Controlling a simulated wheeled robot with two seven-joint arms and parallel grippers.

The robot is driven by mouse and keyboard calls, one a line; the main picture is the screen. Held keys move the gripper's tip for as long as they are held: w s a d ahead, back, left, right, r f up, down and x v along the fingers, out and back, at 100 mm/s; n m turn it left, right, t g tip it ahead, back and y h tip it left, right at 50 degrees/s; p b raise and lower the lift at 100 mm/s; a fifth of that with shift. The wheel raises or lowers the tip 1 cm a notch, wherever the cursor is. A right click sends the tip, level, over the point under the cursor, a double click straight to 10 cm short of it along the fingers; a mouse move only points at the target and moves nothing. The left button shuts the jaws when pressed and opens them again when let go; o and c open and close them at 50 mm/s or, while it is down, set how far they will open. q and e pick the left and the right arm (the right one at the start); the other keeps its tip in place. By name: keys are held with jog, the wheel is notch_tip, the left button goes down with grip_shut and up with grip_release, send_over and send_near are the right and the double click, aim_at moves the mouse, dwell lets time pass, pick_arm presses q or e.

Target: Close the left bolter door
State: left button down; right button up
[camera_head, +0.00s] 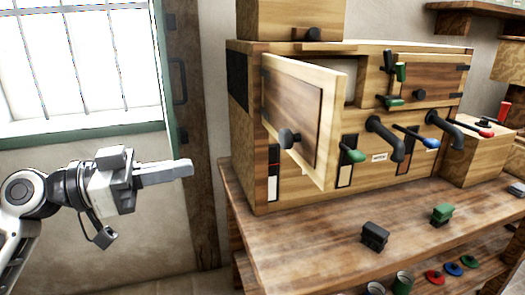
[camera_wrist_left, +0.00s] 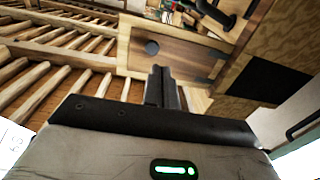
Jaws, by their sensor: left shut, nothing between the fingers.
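The left bolter door (camera_head: 300,112) is a wooden panel with a dark round knob (camera_head: 288,138), hinged at its left edge on the wooden bolter cabinet (camera_head: 245,150). My right gripper is not in view.
The right door (camera_head: 430,82) of the cabinet looks shut. Dark spouts (camera_head: 385,138) and coloured levers stick out of the front. A dark block (camera_head: 374,236) and a green block (camera_head: 442,213) lie on the bench (camera_head: 300,235). A barred window (camera_head: 85,60) is at left.

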pick_arm(q)
jog(key=r, duration=0.2)
jog(key=p, duration=0.5)
send_near(281, 142)
jog(key=shift+m+g+h, duration=0.3)
jog(key=shift+m+g, duration=0.1)
jog(key=x, duration=0.5)
jog(key=shift+w+d+r, duration=0.1)
jog(key=shift+w+d, duration=0.35)
jog(key=shift+d, duration=0.4)
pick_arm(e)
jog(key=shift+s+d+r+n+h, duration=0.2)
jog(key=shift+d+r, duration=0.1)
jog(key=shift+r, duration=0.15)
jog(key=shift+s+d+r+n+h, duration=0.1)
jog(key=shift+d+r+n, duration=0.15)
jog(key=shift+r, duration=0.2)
